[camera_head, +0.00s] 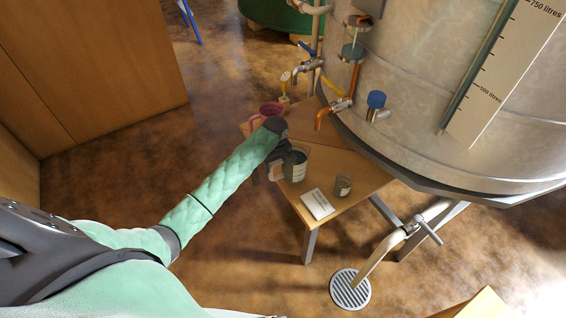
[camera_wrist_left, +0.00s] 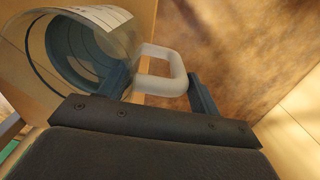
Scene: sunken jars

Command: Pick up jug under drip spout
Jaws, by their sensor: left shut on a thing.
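My left gripper (camera_head: 280,165) is at the jug's left side. In the left wrist view, the clear jug (camera_wrist_left: 95,38) lies at the upper left with its pale handle (camera_wrist_left: 181,72) between the fingers of my left gripper (camera_wrist_left: 160,88), which is shut on the handle. The jug's lower part is partly hidden in the head view. My right gripper is not in view.
The wooden table (camera_head: 346,202) also holds a pink vessel (camera_head: 267,111), a small grey jar (camera_head: 343,186) and a white card (camera_head: 317,204). The large metal tank (camera_head: 420,90) with taps overhangs it at the right. A floor drain (camera_head: 350,289) and pipe stand in front.

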